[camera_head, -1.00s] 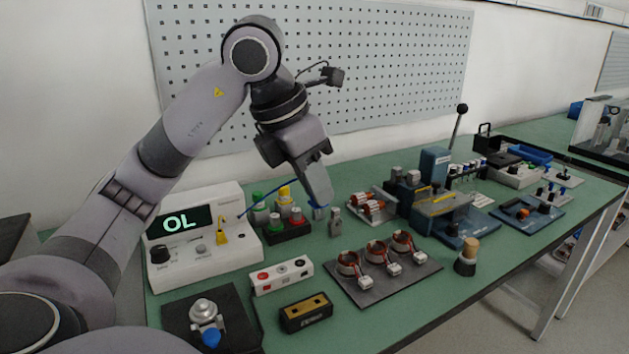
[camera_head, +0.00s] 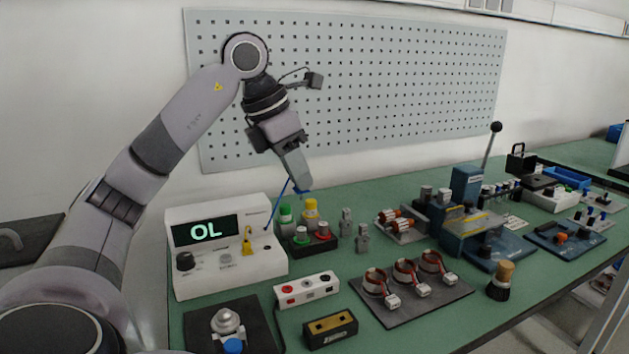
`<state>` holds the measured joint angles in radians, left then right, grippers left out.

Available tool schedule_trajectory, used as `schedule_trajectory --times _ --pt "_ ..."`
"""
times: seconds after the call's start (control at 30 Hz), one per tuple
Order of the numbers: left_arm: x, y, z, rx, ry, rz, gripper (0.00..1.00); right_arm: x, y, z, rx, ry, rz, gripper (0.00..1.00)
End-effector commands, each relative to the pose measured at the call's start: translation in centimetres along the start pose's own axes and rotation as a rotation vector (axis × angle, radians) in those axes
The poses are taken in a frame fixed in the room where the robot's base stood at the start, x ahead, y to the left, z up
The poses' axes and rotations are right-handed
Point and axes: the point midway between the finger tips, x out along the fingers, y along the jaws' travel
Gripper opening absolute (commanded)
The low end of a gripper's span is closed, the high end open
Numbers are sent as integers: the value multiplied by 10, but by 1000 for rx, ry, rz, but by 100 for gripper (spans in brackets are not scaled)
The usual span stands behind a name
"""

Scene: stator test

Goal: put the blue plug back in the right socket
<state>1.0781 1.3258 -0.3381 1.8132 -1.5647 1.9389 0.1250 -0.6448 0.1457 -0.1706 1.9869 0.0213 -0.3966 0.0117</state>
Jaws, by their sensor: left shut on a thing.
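My left gripper (camera_head: 301,188) is shut on the blue plug (camera_head: 304,190), of which only a small blue part shows at the fingertips. It holds the plug in the air above and behind the green and yellow capped pieces. A blue cable (camera_head: 280,201) runs from the fingertips down to the right side of the white meter (camera_head: 221,274). The meter's display reads "OL", and a yellow plug (camera_head: 247,241) sits on its front. The right socket on the meter is too small to make out clearly. My right gripper is not in view.
Green and yellow capped pieces (camera_head: 311,210) stand with a dark block beside the meter. Small grey clamps (camera_head: 362,238) are to their right. A white socket strip (camera_head: 307,289) and a plate of copper coils (camera_head: 450,293) lie in front. A perforated panel (camera_head: 400,85) stands behind.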

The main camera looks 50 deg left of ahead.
Motion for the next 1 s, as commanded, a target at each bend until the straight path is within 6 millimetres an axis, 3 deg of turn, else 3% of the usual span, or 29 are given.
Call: schedule_trajectory --times 0.7,1.0 --pt "-14 105 -26 -4 2 -1 0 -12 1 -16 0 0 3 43" --pt "-14 124 -32 1 0 1 0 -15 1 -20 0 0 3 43"
